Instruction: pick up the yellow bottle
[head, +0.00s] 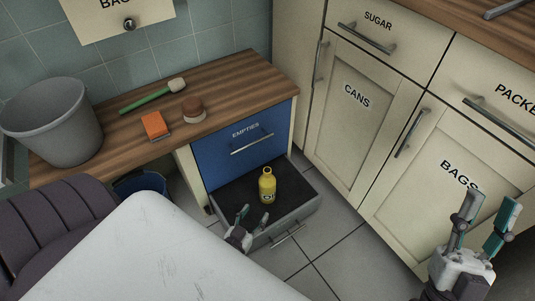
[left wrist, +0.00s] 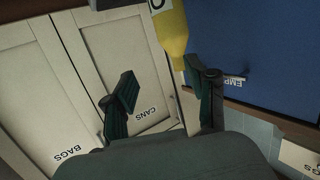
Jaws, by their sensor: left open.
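The yellow bottle (head: 267,186) stands upright in the open lower drawer (head: 304,218), on its dark floor. My left gripper (head: 253,214) is open and empty, at the near side of the drawer and close to the bottle. In the left wrist view the bottle (left wrist: 170,32) shows beyond the fingertips of the left gripper (left wrist: 162,83), partly cut off by the top edge; I see no grip on it. My right gripper (head: 490,210) is open and empty, in front of the cabinets at the right.
A blue drawer front marked EMPTIES (head: 215,150) is shut above the open drawer. The wooden counter (head: 235,90) holds a grey bucket (head: 55,125), an orange sponge (head: 155,125), a brush (head: 150,97) and a brown-and-white item (head: 194,109). A white surface (head: 150,250) fills the near left.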

